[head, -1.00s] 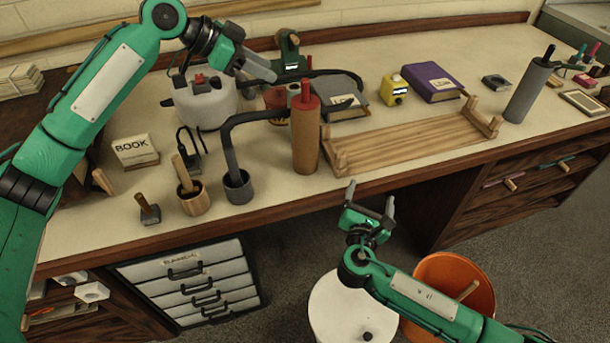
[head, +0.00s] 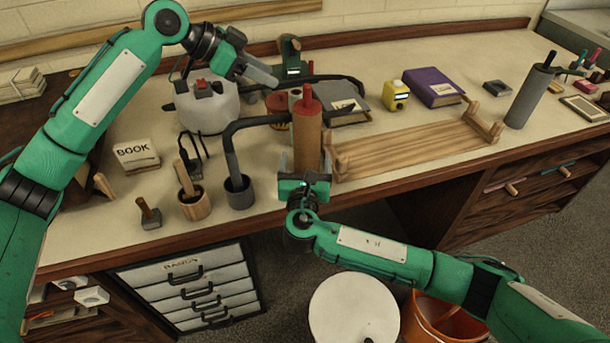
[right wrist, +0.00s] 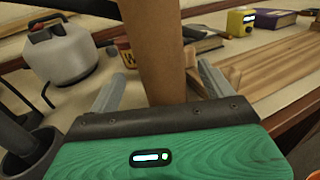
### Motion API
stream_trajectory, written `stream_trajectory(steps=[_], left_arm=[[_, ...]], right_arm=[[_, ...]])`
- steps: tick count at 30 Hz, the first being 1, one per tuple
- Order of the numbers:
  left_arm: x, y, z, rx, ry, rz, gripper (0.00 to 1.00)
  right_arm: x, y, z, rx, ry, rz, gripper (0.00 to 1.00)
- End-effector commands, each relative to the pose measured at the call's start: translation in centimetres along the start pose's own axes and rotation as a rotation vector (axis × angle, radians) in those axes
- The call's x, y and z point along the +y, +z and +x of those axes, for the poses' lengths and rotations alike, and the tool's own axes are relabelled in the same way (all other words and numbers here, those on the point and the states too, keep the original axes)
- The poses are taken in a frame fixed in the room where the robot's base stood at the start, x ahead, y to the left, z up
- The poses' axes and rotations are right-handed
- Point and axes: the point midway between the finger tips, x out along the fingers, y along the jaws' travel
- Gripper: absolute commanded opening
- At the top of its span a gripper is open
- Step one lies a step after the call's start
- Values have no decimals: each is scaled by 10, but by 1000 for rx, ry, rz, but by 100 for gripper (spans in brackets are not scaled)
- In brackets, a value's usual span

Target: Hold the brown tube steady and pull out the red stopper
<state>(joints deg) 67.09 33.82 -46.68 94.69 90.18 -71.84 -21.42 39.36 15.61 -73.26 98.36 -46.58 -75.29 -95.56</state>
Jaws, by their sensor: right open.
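The brown tube (head: 307,138) stands upright near the front of the bench, and the red stopper (head: 308,101) sits in its top end. My right gripper (head: 304,165) is open at the tube's lower part, with a finger on either side. In the right wrist view, the tube (right wrist: 155,55) rises between the two spread fingers, with gaps visible beside it; the stopper is out of that view. My left gripper (head: 258,72) is above and left of the stopper, apart from it, beside the white kettle-like pot. I cannot tell how far its fingers are spread.
A dark bent arm on a grey cup (head: 239,194) passes close to the tube's left side. A wooden rack (head: 410,150) is close on its right. The white pot (head: 207,110) is behind left, and books (head: 437,88) lie at the back. The bench's front edge is near.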

Motion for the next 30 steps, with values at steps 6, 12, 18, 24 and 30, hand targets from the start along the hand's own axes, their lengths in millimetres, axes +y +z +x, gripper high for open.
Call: stream_trajectory(steps=[6, 12, 18, 24, 30], left_arm=[[0, 0, 0, 0, 0, 0, 36], [0, 0, 0, 0, 0, 0, 36], [0, 0, 0, 0, 0, 0, 36], [0, 0, 0, 0, 0, 0, 36], [0, 0, 0, 0, 0, 0, 36]], right_arm=[[0, 0, 43, -1, -2, 0, 83], [0, 0, 68, 0, -1, 0, 83], [0, -1, 77, 2, 0, 1, 83], [0, 0, 78, 1, 0, 2, 83], [0, 0, 78, 1, 0, 1, 52]])
